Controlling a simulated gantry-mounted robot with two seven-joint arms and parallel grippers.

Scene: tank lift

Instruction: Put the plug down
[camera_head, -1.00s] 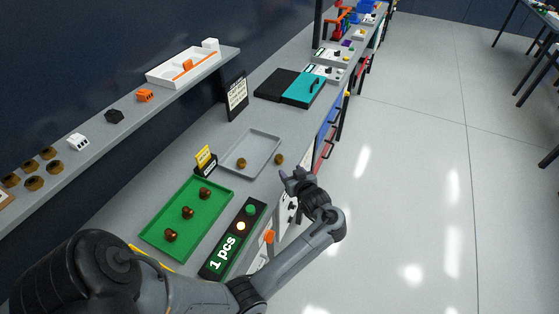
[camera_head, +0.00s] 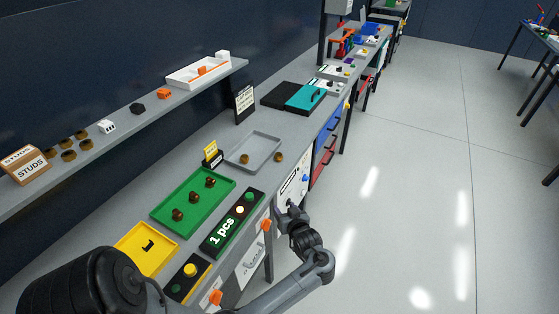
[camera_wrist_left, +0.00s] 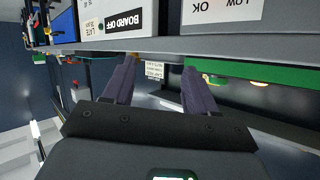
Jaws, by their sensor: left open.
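Small brown plugs are on the bench in the head view. A plug (camera_head: 245,158) is in the grey tray (camera_head: 262,141), and another plug (camera_head: 278,157) sits on the bench just outside its right rim. Three more, one of them this plug (camera_head: 194,197), stand in the green tray (camera_head: 218,202). My left gripper (camera_head: 286,209) is beside the bench's front edge, to the right of the green tray and apart from the plugs. In the left wrist view its two fingers (camera_wrist_left: 158,82) are spread with nothing between them. My right gripper is not in view.
A "1 pcs" panel (camera_head: 234,222) with buttons lies along the bench's front edge. A yellow tray (camera_head: 146,249) is nearer. A small yellow sign (camera_head: 211,149) stands between the trays. A shelf (camera_head: 110,142) runs along the wall. Open floor (camera_head: 430,180) lies to the right.

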